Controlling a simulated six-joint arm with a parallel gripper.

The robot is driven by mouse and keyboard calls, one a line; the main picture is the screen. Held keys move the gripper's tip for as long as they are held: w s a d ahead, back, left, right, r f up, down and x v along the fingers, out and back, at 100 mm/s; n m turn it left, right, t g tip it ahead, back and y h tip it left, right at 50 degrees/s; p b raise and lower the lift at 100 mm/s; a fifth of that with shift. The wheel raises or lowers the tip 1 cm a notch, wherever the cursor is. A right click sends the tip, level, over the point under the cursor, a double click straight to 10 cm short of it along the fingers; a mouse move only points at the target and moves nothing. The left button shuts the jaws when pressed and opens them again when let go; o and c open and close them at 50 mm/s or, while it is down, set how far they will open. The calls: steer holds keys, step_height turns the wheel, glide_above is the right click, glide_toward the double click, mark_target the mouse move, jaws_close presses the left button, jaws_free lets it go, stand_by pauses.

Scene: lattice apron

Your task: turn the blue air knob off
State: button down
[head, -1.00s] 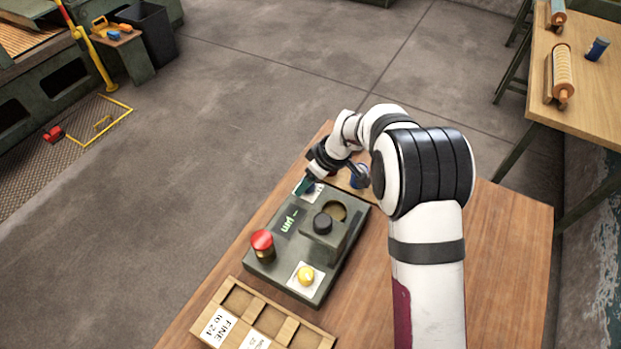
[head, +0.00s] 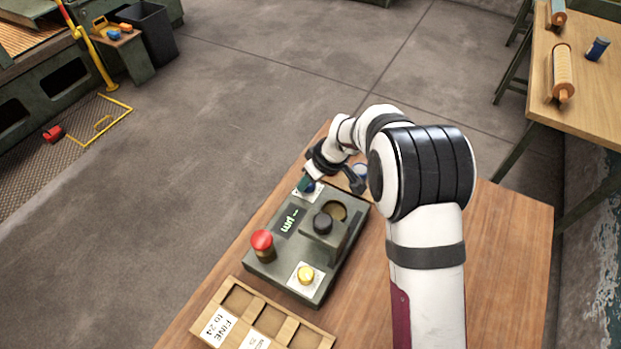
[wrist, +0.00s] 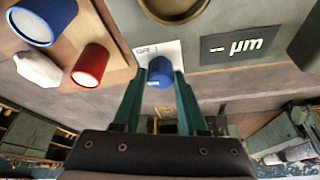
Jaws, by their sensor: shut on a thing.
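The blue air knob (wrist: 160,73) sits on a white label plate (wrist: 148,50) marked "OFF" in the wrist view. My gripper (wrist: 159,80) has its two green fingers on either side of the knob, shut on it. In the head view my gripper (head: 304,184) is at the far end of the grey control box (head: 287,264) and hides most of the knob. A pale mark shows on the knob's face, but its setting is too small to read surely.
Blue (wrist: 42,20) and red (wrist: 90,64) cylinders stand beside the box. A wooden tray (head: 230,284) lies in front.

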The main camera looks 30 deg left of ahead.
steer(key=m, duration=0.2)
steer(key=m+t, duration=0.1)
steer(key=m, duration=0.1)
steer(key=shift+s+t+h, duration=0.15)
steer(key=shift+t+h, duration=0.15)
steer(key=shift+h, duration=0.1)
steer(key=m+t+h, duration=0.1)
steer(key=m, duration=0.3)
steer(key=shift+a, duration=0.15)
steer(key=m, duration=0.2)
steer(key=m+h, duration=0.1)
steer(key=m, duration=0.1)
steer(key=shift+s+a+t+h, duration=0.1)
steer(key=shift+t+h, duration=0.2)
steer(key=shift+a+m+h, duration=0.1)
steer(key=shift+m+h, duration=0.6)
steer(key=shift+m, duration=1.5)
steer(key=shift+c, duration=2.2)
jaws_free()
